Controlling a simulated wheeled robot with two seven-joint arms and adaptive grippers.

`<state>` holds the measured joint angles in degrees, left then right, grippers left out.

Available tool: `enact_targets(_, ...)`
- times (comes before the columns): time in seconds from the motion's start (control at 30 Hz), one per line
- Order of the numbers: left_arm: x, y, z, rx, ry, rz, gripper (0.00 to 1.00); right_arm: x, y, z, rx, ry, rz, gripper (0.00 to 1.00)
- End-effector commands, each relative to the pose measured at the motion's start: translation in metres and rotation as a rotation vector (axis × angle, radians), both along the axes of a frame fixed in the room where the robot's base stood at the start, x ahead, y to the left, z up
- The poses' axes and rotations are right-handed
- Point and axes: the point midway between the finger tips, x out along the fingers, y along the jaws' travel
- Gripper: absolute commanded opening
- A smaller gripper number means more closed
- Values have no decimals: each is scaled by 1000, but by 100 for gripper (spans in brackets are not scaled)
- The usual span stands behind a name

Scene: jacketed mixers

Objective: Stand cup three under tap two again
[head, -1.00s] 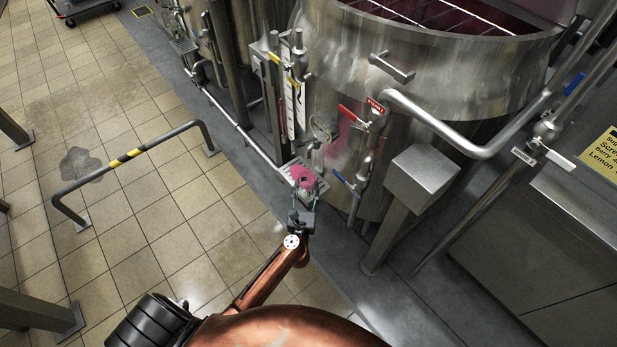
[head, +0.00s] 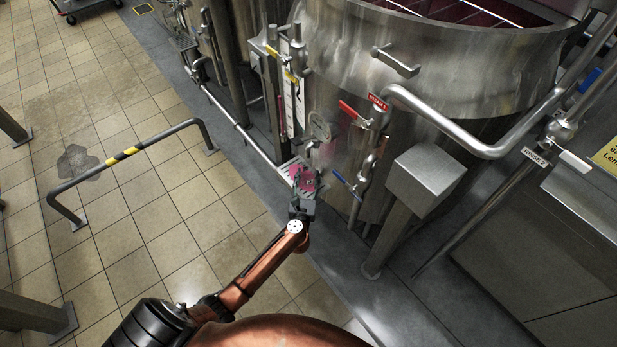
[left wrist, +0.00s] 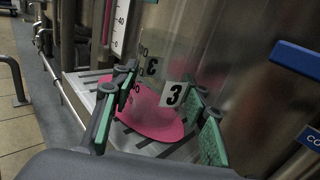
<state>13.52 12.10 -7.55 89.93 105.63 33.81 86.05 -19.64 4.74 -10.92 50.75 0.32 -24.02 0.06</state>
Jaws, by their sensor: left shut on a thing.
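Cup three (left wrist: 174,95) is clear, with a white label reading 3, and stands between the fingers of my left gripper (left wrist: 160,88) in the left wrist view. Pink shows low in and around the cup; I cannot tell how much is inside it. In the head view my left gripper (head: 304,190) is shut on the cup and hides most of it. The cup is over a slotted drip tray (head: 287,171); I cannot tell whether it touches. A small tap with a round handle (head: 320,127) is on the vessel just above. Its number is not readable. My right gripper is not in view.
The steel mixer (head: 430,80) stands close behind the cup. A red-handled valve (head: 352,110) and a blue lever (head: 346,182) are to the right. A sight gauge (head: 292,103) rises left of the tap. A floor barrier rail (head: 130,155) stands left on open tiles.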

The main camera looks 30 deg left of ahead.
Motion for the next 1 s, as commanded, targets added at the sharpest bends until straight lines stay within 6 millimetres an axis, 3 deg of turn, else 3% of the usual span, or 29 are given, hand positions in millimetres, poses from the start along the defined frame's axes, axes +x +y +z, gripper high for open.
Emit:
enact_targets(0.37, 0, 0, -3, 0, -1, 0, 11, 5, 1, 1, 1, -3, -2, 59)
enact_targets(0.4, 0, 0, -2, 0, -1, 0, 42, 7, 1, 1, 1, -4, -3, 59)
enact_targets(0.63, 0, 0, -2, 0, -1, 0, 58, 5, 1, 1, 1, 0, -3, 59)
enact_targets(1.0, 0, 0, 1, 1, -2, 0, 58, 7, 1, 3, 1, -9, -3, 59)
